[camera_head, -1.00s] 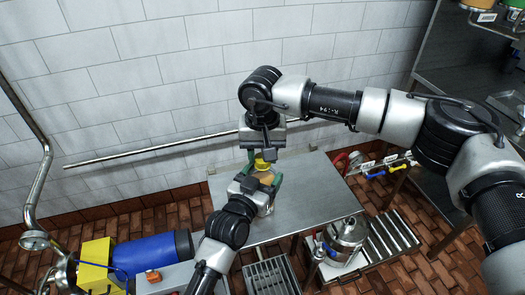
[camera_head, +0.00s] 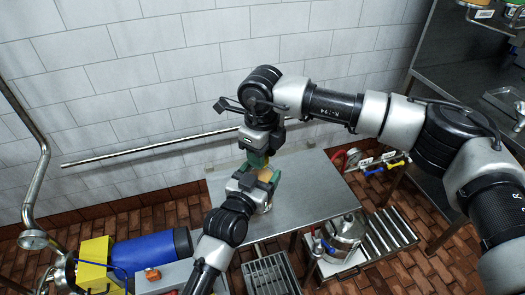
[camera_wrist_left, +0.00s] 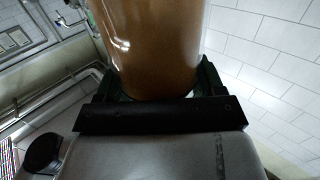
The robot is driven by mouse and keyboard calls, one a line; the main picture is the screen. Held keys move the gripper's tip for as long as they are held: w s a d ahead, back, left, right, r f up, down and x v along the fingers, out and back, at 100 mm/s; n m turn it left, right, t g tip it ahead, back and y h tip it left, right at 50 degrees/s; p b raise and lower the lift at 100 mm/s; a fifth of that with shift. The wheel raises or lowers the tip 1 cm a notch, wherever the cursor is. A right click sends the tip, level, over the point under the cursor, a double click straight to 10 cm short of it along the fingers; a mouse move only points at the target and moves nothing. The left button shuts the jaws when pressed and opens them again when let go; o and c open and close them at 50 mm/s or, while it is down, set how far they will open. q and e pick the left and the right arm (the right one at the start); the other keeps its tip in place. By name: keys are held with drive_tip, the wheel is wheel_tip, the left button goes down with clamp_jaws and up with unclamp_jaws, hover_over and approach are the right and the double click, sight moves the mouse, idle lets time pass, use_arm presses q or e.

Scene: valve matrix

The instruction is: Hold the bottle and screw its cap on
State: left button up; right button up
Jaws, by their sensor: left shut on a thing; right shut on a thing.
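The bottle, filled with something amber-brown, shows between the jaws of my left gripper (camera_head: 258,181) over the metal table. In the left wrist view the bottle (camera_wrist_left: 155,45) fills the upper middle, with dark jaws on both sides of it. My left gripper is shut on it. My right gripper (camera_head: 257,160) comes down from above, directly over the bottle's top, and is shut on the yellow cap. The cap is almost wholly hidden by the green fingers. I cannot tell whether the cap touches the bottle's neck or how it sits on it.
The steel table (camera_head: 305,195) is bare to the right of the grippers. A steel pot (camera_head: 343,232) stands on a low rack at lower right. A blue cylinder (camera_head: 153,250) and yellow box (camera_head: 94,262) are at lower left. A wall pipe (camera_head: 150,148) runs behind.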

drive_tip(key=m, duration=0.4)
drive_tip(key=shift+m, duration=0.3)
drive_tip(key=m, duration=0.5)
drive_tip(key=shift+a+m, duration=0.15)
drive_tip(key=shift+m, duration=0.15)
drive_tip(key=o, duration=1)
drive_tip(key=shift+c, duration=0.2)
wheel_tip(320, 180, up, 12)
use_arm(q)
drive_tip(key=o, duration=1.8)
